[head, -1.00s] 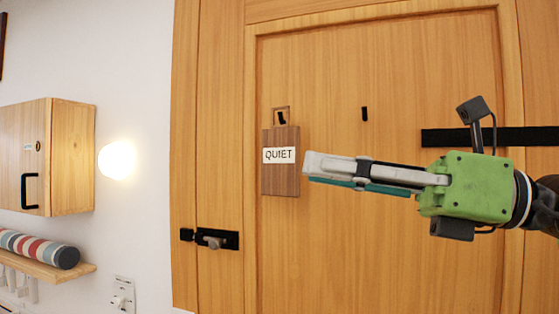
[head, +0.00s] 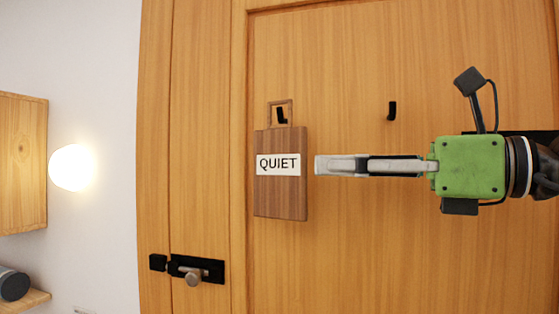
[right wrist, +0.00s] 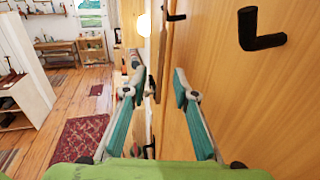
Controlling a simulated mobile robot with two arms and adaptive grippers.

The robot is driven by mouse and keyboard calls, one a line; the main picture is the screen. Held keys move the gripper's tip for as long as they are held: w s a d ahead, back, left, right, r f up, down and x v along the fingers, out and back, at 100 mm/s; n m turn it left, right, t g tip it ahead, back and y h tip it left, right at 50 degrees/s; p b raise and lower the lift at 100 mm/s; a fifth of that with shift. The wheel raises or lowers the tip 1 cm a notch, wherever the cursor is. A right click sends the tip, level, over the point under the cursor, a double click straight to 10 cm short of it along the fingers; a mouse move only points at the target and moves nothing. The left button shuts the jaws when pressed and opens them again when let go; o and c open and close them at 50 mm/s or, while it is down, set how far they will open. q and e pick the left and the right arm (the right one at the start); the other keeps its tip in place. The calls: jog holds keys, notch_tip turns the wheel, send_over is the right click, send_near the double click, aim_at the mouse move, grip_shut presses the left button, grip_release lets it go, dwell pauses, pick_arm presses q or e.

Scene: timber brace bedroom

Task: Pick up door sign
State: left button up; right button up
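The door sign (head: 280,195) is a brown wooden board with a white "QUIET" label. It hangs by its small top loop on a black hook on the wooden door. My right gripper (head: 318,165) points left, level with the label, with its tips just right of the sign's edge. In the right wrist view my right gripper (right wrist: 156,90) is open, and the sign (right wrist: 164,55) shows nearly edge-on ahead, between the fingers in the picture. No contact is visible. My left gripper is out of view.
A second, empty black hook (head: 392,110) sits on the door to the right of the sign; it shows large in the right wrist view (right wrist: 260,30). A door latch (head: 195,270) is below left. A lit wall lamp (head: 72,168) and wooden cabinet (head: 22,165) are at left.

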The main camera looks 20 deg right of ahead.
aim_at(307, 161)
jog(key=p+x, duration=0.1)
jog(key=x, duration=0.3)
jog(key=shift+w+a, duration=0.1)
jog(key=shift+w, duration=0.2)
jog(key=shift+w+a+r+p, duration=0.3)
jog(key=shift+w+a+p, duration=0.25)
jog(key=shift+p, duration=0.3)
jog(key=p+x, duration=0.2)
jog(key=x, duration=0.1)
jog(key=shift+r, duration=0.1)
jog(key=shift+w+a, duration=0.25)
jog(key=shift+f, duration=0.2)
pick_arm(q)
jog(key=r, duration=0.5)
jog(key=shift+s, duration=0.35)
pick_arm(e)
grip_shut()
